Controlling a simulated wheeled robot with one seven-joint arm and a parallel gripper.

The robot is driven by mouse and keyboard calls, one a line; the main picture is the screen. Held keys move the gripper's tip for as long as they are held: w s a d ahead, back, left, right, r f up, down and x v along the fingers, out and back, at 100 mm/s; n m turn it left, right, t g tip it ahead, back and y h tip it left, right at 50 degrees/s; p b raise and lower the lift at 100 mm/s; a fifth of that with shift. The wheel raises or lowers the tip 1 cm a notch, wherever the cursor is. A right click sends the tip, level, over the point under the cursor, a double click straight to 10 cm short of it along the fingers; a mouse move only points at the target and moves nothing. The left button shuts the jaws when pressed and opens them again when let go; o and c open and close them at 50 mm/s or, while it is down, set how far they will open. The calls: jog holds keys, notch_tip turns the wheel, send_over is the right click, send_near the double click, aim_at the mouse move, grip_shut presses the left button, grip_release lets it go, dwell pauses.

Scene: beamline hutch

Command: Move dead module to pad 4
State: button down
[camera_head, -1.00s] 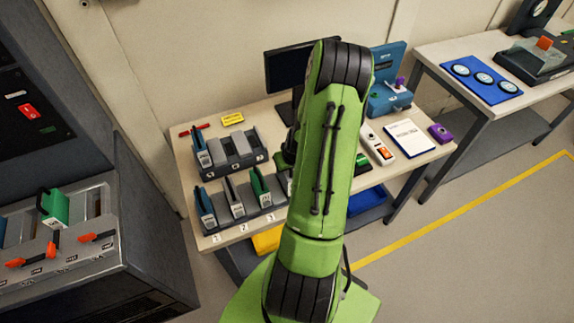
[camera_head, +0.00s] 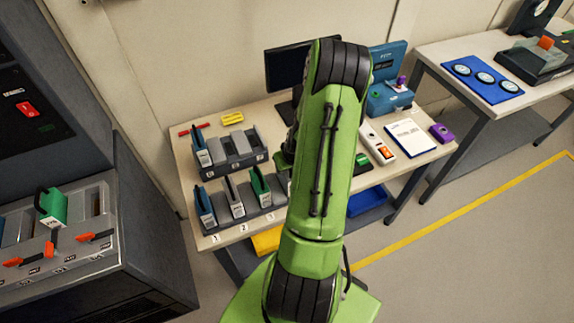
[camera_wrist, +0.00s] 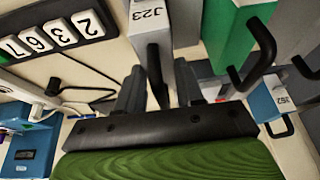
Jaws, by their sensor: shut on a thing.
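In the wrist view my gripper (camera_wrist: 159,80) is shut on the black handle of a pale grey module labelled J23 (camera_wrist: 150,18). The handle lies between the two dark fingers. In the head view my green arm hides most of the gripper and whatever it holds. A front rack (camera_head: 240,222) holds a blue module (camera_head: 205,205), a grey module (camera_head: 232,198) and a green module (camera_head: 260,188). The table edge has labels 1, 2 and 3 before it; a pad 4 label is hidden or out of sight. I cannot tell which module is dead.
A second rack (camera_head: 235,163) stands behind. A monitor (camera_head: 290,68), a blue device (camera_head: 388,95), a handheld meter (camera_head: 376,143) and a notebook (camera_head: 411,138) share the table. A chassis (camera_head: 95,255) with a green module (camera_head: 52,207) stands at left. Neighbouring handles are close to my fingers.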

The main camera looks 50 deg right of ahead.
jog(key=shift+f+b, duration=0.4)
dwell(0.4)
jog(key=c, duration=0.6)
grip_release()
jog(key=shift+c, duration=0.2)
jog(key=shift+r, duration=0.15)
jog(key=p+v, duration=0.2)
jog(key=v, duration=1.3)
jog(key=shift+s+a+r, duration=0.15)
jog(key=shift+s+r, duration=0.05)
